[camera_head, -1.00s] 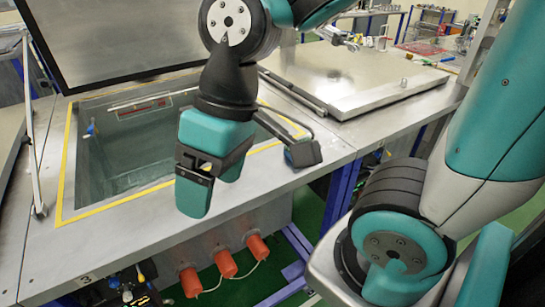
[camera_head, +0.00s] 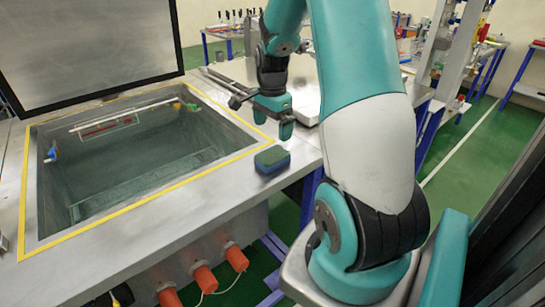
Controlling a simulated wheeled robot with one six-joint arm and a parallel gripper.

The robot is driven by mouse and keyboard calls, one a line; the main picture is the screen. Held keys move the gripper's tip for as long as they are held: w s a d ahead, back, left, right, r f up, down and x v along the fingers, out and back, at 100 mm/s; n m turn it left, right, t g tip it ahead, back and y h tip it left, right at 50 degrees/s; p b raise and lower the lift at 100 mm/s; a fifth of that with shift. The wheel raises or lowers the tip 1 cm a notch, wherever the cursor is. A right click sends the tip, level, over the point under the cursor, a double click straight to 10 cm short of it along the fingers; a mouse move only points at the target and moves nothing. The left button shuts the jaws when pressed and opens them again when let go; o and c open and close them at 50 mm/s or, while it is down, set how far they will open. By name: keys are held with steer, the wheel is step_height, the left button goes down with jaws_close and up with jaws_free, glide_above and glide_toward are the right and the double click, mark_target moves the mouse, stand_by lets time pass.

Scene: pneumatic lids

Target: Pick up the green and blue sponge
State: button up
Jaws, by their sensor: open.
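The sponge (camera_head: 272,160) is a small block, dark green on top and blue along the side. It lies flat on the metal worktop, just outside the yellow border at the tank's right front corner. My gripper (camera_head: 273,121) points down behind the sponge, a little higher in the picture. Its two fingers are apart with nothing seen between them. The gripper does not appear to touch the sponge. How high it is over the worktop is hard to tell.
The sunken tank (camera_head: 32,185) with a yellow border opens left of the sponge. Its raised lid (camera_head: 90,45) stands behind. Orange plugs (camera_head: 204,279) stick out of the front below. Another lid (camera_head: 305,98) lies partly hidden behind my arm.

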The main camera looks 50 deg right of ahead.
mark_target(272, 154)
step_height(272, 154, down, 5)
steer(key=shift+f+p, duration=0.1)
steer(key=shift+p, duration=0.25)
steer(key=shift+w+d+f+p, duration=0.1)
steer(key=shift+f+p, duration=0.8)
steer(key=shift+f, duration=1.7)
steer(key=c, duration=1.1)
steer(key=shift+o, duration=0.2)
step_height(272, 154, up, 20)
steer(key=b, duration=0.2)
steer(key=shift+b, duration=0.4)
steer(key=shift+o, duration=0.9)
steer(key=shift+c, duration=0.3)
